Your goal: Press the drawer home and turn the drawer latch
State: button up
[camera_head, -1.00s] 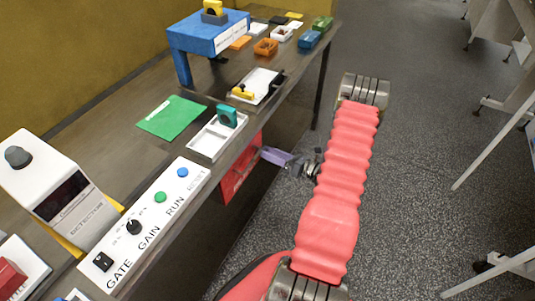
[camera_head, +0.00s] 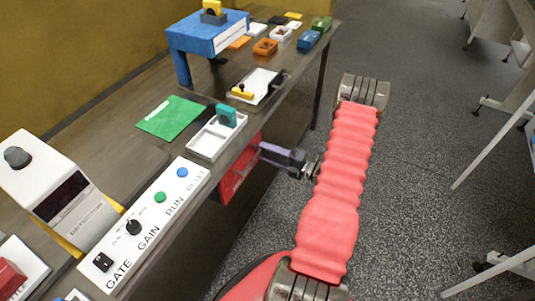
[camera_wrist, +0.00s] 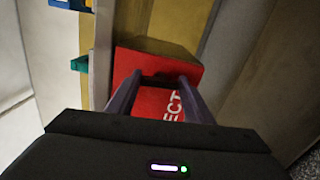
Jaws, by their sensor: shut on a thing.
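The red drawer (camera_head: 236,178) is under the front edge of the table, with white lettering on its front. In the wrist view the drawer (camera_wrist: 158,62) shows its red front, with the letters "ECT" readable. My gripper (camera_head: 264,152) is at the drawer front. In the wrist view its two purple fingers (camera_wrist: 160,80) stand a little apart against the red front, shut on part of the drawer. The exact part gripped is hidden. I cannot make out a latch for certain. A teal block (camera_head: 227,116) stands on the white tray above the drawer; its edge shows in the wrist view (camera_wrist: 80,63).
A control panel (camera_head: 150,222) with a knob and buttons lies along the table edge, by a white detector box (camera_head: 62,190). A green sheet (camera_head: 172,118), a blue stand (camera_head: 208,38) and small coloured bins (camera_head: 265,47) are farther along.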

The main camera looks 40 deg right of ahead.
jog(key=shift+d+f+m, duration=0.1)
jog(key=shift+f+m, duration=0.05)
jog(key=shift+m, duration=0.45)
jog(key=o, duration=1.1)
jog(key=shift+c, duration=0.2)
jog(key=v, duration=1.3)
jog(key=shift+s, duration=0.4)
